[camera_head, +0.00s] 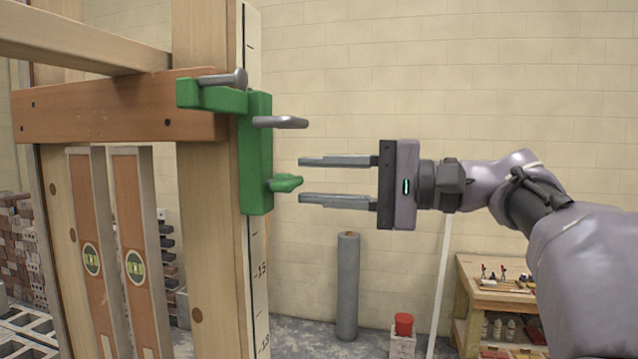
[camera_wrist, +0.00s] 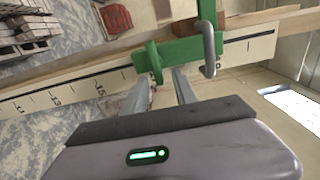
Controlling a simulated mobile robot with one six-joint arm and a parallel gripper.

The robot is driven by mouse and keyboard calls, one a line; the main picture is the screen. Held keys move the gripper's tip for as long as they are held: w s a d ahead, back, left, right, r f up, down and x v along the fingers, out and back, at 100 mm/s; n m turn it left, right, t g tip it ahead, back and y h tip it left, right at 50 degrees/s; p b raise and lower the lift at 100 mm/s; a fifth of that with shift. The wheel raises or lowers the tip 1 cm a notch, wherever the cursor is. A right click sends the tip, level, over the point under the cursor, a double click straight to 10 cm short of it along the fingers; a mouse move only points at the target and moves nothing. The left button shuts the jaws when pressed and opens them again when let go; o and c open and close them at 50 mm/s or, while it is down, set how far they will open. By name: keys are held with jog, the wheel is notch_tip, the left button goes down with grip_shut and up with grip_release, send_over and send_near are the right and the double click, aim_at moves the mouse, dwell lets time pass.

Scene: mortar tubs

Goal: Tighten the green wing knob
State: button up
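The green wing knob (camera_head: 286,183) sticks out to the right from the lower part of a green clamp (camera_head: 256,150) on a wooden post. My gripper (camera_head: 299,180) is open, its two fingers pointing left, one above and one below the knob's height. The fingertips end just right of the knob, and nothing shows between them. In the wrist view the knob (camera_wrist: 155,62) appears beyond the fingers, nearer the left one, and the clamp body (camera_wrist: 185,50) runs to its right. Whether the fingertips overlap the knob in depth is hard to tell.
A grey bent handle (camera_head: 280,122) juts from the clamp just above the upper finger. The wooden post (camera_head: 210,230) carries a measuring strip (camera_head: 258,285). A grey roll (camera_head: 347,285) and a workbench (camera_head: 490,300) stand behind. The space right of the clamp is otherwise free.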

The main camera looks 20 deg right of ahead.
jog(key=b+v, duration=0.3)
jog(key=v, duration=1.2)
jog(key=shift+s, duration=0.25)
jog(key=shift+r, duration=0.1)
jog(key=w+a+f+g+h+b, duration=0.1)
jog(key=a+f+h+b, duration=0.15)
jog(key=a+f, duration=0.45)
jog(key=a+f+g+h+b, duration=0.1)
jog(key=a+f+g+b, duration=0.2)
jog(key=f, duration=0.7)
jog(key=w+a+f+h+b, duration=0.1)
jog(key=a+f+b, duration=0.4)
jog(key=f, duration=0.4)
jog(key=s+a+f+n+h+b, duration=0.1)
jog(key=s+f+h+b, duration=0.1)
jog(key=f, duration=1.1)
jog(key=s+a+f+n+h+b, duration=0.1)
jog(key=s+f+b, duration=0.4)
jog(key=f, duration=0.7)
jog(key=s+a+f+n+h+b, duration=0.1)
jog(key=s+a+f+h+b, duration=0.2)
jog(key=f, duration=1)
jog(key=s+h+b, duration=0.1)
jog(key=h+b, duration=0.1)
jog(key=b, duration=0.1)
jog(key=shift+a+f+g+b, duration=0.15)
jog(key=shift+f+g+b, duration=0.15)
jog(key=shift+f+g, duration=0.1)
